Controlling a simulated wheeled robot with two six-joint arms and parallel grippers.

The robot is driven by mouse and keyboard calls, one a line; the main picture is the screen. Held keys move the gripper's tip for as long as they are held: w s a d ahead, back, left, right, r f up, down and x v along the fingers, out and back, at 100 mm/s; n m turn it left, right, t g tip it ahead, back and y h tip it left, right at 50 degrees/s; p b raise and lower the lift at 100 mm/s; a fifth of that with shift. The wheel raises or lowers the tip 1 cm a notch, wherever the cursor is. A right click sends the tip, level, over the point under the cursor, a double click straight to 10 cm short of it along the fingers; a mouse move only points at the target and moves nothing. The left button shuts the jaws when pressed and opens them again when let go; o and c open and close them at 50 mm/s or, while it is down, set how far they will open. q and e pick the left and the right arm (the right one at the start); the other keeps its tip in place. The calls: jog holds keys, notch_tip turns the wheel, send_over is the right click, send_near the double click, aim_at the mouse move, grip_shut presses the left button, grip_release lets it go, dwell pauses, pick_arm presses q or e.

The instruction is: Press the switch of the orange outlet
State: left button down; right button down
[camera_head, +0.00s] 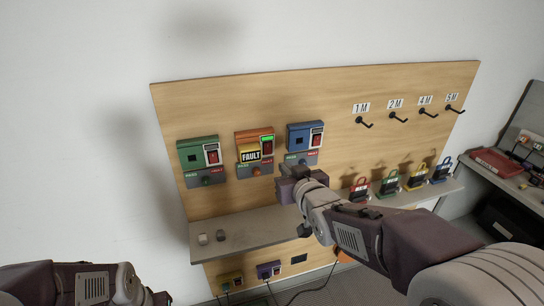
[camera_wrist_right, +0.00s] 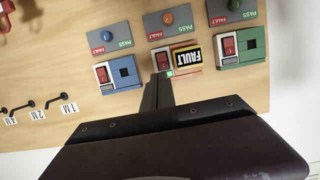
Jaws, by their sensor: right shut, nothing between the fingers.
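The orange outlet (camera_head: 243,137) is mounted on the wooden board between a green outlet (camera_head: 190,146) and a blue outlet (camera_head: 293,136). It bears a yellow FAULT label (camera_head: 250,156) and a red switch (camera_head: 267,149) with a bright green part above it. The upside-down right wrist view shows the orange outlet (camera_wrist_right: 184,45) and its switch (camera_wrist_right: 161,60). My right gripper (camera_head: 285,170) is shut and empty. In the wrist view its fingertips (camera_wrist_right: 162,78) lie beside the green part; whether they touch is unclear. Only part of my left arm shows, at the lower left.
Several labelled hooks (camera_head: 364,123) and coloured padlocks (camera_head: 389,186) are to the right. Cables hang underneath.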

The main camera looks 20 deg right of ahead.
aim_at(269, 152)
jog(key=x, duration=1.3)
jog(key=shift+s+p, duration=0.1)
jog(key=shift+p, duration=0.25)
jog(key=shift+f, duration=0.1)
